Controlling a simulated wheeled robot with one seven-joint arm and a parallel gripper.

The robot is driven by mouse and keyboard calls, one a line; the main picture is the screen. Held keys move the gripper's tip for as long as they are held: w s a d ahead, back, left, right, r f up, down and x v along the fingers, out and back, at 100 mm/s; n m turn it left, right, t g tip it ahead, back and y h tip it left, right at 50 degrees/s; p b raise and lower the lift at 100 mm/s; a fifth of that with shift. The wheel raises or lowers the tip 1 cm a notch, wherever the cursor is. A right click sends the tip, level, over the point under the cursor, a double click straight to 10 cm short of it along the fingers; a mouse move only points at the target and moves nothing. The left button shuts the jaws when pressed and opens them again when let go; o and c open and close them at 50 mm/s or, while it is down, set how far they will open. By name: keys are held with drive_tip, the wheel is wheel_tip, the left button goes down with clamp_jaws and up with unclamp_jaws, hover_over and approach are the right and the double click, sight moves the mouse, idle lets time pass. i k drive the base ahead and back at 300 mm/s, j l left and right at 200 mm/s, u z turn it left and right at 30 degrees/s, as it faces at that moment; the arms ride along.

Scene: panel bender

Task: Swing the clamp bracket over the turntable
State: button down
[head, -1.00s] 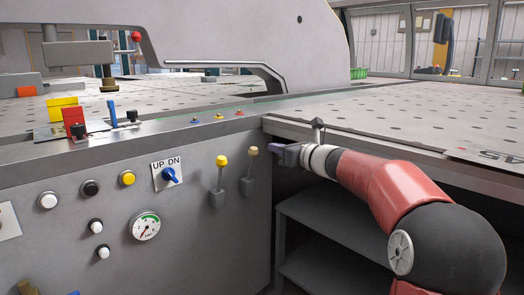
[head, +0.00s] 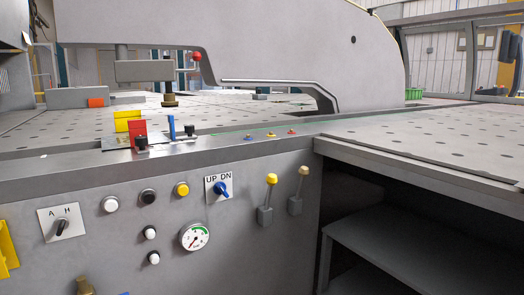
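A grey block-shaped bracket (head: 143,71), which looks like the clamp bracket, hangs under the machine's big grey frame at the left of the head view. A brass foot (head: 170,100) points down from its right end, just above the perforated table. A red ball knob (head: 196,56) shows just right of the bracket. I cannot pick out a separate turntable; the perforated table surface (head: 235,113) lies beneath and behind the bracket. My gripper is not in view.
The front panel carries buttons, a gauge (head: 194,237), a blue UP DN knob (head: 223,189) and two levers (head: 268,200). Yellow (head: 127,119) and red (head: 138,131) blocks stand on the ledge. A perforated table (head: 430,140) extends right, above open shelves (head: 400,240).

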sight(133, 71)
drive_tip(key=i+l, duration=0.35)
drive_tip(key=i, duration=0.2)
drive_tip(key=i+l, duration=0.4)
drive_tip(key=i, duration=0.2)
drive_tip(key=i+l+u, duration=0.15)
drive_tip(key=u, duration=1.8)
